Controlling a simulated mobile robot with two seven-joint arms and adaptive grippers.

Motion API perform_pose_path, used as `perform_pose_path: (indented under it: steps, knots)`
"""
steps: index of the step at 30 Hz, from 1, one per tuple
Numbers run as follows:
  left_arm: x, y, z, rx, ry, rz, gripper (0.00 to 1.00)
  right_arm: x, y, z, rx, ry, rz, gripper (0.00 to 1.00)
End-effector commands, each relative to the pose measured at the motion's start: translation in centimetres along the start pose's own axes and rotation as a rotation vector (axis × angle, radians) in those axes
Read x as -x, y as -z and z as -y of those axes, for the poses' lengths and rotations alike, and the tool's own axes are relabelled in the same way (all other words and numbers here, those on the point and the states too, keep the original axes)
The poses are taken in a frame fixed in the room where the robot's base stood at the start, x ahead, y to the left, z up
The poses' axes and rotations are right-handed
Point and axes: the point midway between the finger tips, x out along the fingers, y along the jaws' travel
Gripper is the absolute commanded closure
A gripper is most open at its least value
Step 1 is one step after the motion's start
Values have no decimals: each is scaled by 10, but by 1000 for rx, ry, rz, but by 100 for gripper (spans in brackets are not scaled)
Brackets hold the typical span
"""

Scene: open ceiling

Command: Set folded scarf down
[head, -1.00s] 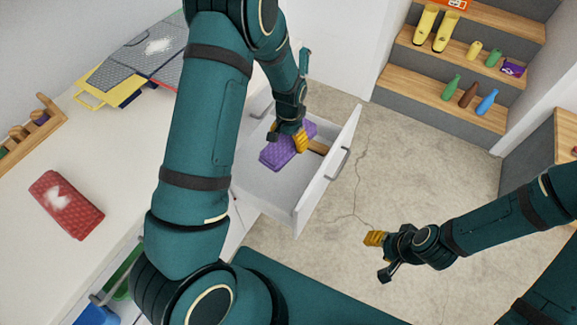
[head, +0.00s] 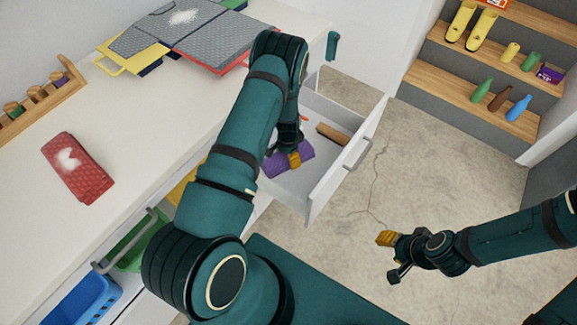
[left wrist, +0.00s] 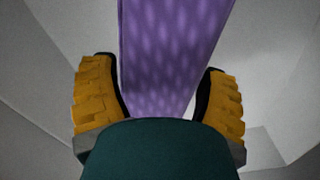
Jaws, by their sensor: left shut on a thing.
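A purple folded scarf (head: 273,167) is inside the open white drawer (head: 318,193), toward its near left end. My left gripper (head: 292,159) is over the scarf, with its yellow fingers shut on it. In the left wrist view the scarf (left wrist: 170,50) lies between the two fingers (left wrist: 160,100), with pale drawer walls around. The arm and gripper hide part of the scarf, and I cannot tell whether it touches the drawer bottom. My right gripper (head: 388,256) hangs over the floor, clear of the drawer; its opening is unclear.
A small brown block (head: 333,133) lies in the drawer's far part. A red folded cloth (head: 77,167) and grey folders (head: 180,38) lie on the white counter (head: 120,140). Blue (head: 88,302) and green bins sit below. Stepped shelves (head: 460,85) hold shoes and bottles.

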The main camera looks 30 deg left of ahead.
Motion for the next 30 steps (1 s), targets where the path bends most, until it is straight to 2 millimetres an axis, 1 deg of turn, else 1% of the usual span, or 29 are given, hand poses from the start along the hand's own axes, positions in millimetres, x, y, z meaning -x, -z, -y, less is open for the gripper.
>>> perform_pose_path:
  steps: [1,3,11,15,17,19,25,29,30]
  knots:
    - [-12,0,0,1,0,0,64,-4,0,-2,0,0,-2,53]
    - [-21,0,0,2,0,0,64,-6,1,-2,0,0,-3,53]
    - [-38,0,0,1,0,0,64,-9,1,-3,1,0,-5,53]
    - [-58,0,0,1,0,0,64,-15,2,-6,1,0,-8,53]
    - [-65,0,0,2,0,0,64,-16,2,-6,1,0,-9,53]
    - [-68,0,0,1,1,-1,64,-17,2,-6,1,-1,-9,53]
    - [-67,0,0,1,1,-1,64,-16,2,-6,1,0,-9,53]
    - [-70,0,0,2,1,-1,64,-18,2,-7,1,0,-10,53]
    - [-70,0,0,2,1,-1,10,-18,2,-7,1,-1,-10,53]
